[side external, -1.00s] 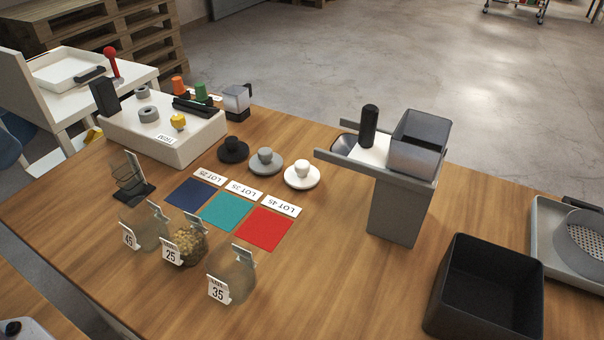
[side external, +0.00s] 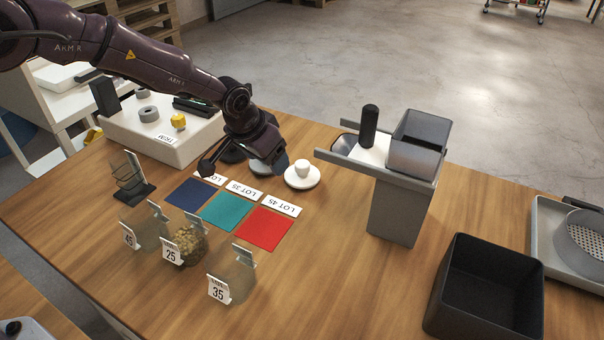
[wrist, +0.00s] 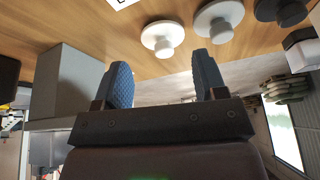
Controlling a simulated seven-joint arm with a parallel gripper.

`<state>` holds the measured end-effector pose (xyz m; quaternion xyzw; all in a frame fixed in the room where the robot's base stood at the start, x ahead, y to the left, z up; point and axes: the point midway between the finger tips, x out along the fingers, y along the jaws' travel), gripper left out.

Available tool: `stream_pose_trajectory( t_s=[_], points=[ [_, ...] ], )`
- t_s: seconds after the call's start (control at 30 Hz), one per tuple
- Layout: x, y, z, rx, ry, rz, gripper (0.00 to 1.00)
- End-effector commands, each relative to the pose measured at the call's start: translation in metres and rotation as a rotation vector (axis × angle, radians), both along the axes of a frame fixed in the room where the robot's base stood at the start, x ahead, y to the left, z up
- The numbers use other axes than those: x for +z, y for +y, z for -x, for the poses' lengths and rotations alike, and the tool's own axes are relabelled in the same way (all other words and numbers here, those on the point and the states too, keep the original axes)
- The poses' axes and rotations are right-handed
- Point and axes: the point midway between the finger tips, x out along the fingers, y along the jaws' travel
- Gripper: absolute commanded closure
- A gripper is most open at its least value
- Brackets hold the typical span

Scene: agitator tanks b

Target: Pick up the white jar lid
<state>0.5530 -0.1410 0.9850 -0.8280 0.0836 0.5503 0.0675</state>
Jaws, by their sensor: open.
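The white jar lid (side external: 302,176) is a round disc with a knob on top. It lies flat on the wooden table, right of my gripper (side external: 243,167) in the side view. My gripper is open and empty, close above the lids and apart from the white one. In the wrist view the white lid (wrist: 161,36) is ahead of the gap between the blue fingertips of my gripper (wrist: 163,72). The grey lid (wrist: 218,20) is beside it, partly hidden by the gripper in the side view. The black lid (wrist: 282,10) is at the upper right.
A grey stand (side external: 398,212) with a bin on top rises right of the white lid. Blue, teal and red mats (side external: 264,229) with lot cards lie in front of the lids. Several clear jars (side external: 232,272) stand nearer. A black bin (side external: 487,290) is at the right front.

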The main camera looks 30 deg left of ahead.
Motion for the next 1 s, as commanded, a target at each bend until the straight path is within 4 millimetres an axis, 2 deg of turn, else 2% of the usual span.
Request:
stream_pose_trajectory(
  t_s=[0.03,0.1,0.17,0.27,0.53,0.87,1.0],
  points=[
    [0.003,-0.004,-0.016,0.003,-0.050,0.014,0.35],
    [0.021,-0.008,-0.034,0.008,-0.123,0.037,0.35],
    [0.027,-0.011,-0.042,0.011,-0.161,0.049,0.35],
    [0.019,-0.012,-0.048,0.015,-0.171,0.055,0.35],
    [-0.021,-0.017,-0.071,0.016,-0.168,0.055,0.35],
    [-0.039,-0.019,-0.082,0.016,-0.168,0.055,0.35],
    [-0.055,-0.020,-0.085,0.016,-0.166,0.054,0.35]
  ],
)
